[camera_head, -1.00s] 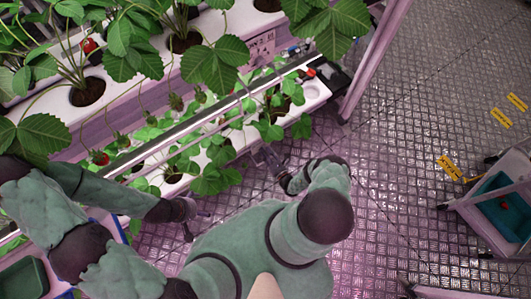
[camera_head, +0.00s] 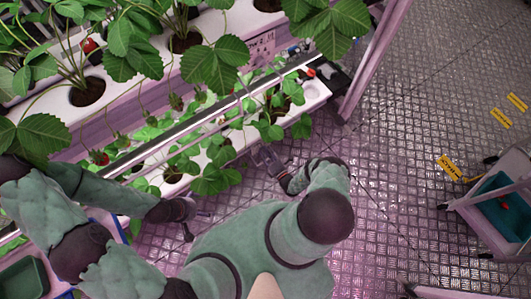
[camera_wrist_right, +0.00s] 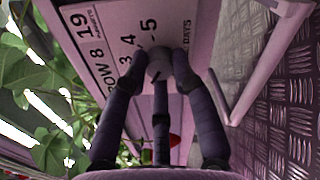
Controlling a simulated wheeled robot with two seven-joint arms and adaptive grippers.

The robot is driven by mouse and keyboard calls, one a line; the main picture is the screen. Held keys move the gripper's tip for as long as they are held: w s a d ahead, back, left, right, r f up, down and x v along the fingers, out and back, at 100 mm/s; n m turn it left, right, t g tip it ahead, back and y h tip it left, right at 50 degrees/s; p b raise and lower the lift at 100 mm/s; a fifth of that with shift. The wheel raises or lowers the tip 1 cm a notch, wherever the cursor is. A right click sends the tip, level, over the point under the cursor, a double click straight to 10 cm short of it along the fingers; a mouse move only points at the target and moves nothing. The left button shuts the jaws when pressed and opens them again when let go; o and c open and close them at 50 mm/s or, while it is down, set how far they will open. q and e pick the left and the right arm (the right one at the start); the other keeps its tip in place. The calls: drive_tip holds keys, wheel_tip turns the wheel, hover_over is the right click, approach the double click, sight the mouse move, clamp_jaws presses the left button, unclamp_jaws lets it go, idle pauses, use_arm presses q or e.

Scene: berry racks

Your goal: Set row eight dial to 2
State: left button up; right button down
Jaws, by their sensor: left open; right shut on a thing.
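The row eight dial is a small grey knob (camera_wrist_right: 158,64) on a pale label panel (camera_wrist_right: 108,18) in the right wrist view. The panel reads ROW 8, 19 and DAYS, with 3, 4 and 5 legible around the knob. Other numbers are hidden by the fingers, and I cannot tell which number the knob points at. My right gripper (camera_head: 266,158) is shut on the knob, with dark fingers on both sides of it. In the head view the knob is hidden. My left gripper (camera_head: 190,212) is open and empty, low beside the rack.
Strawberry plants fill the white upper gutter (camera_head: 133,75) and lower gutter (camera_head: 312,92). Leaves hang left of the panel. A pink rack post (camera_head: 370,55) stands at the gutter's end. A cart with a teal bin (camera_head: 505,205) stands at right. The metal floor between is clear.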

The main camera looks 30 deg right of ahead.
drive_tip(key=shift+m, duration=1.6)
drive_tip(key=c, duration=1)
unclamp_jaws()
drive_tip(key=s, duration=1.2)
drive_tip(key=shift+d, duration=0.45)
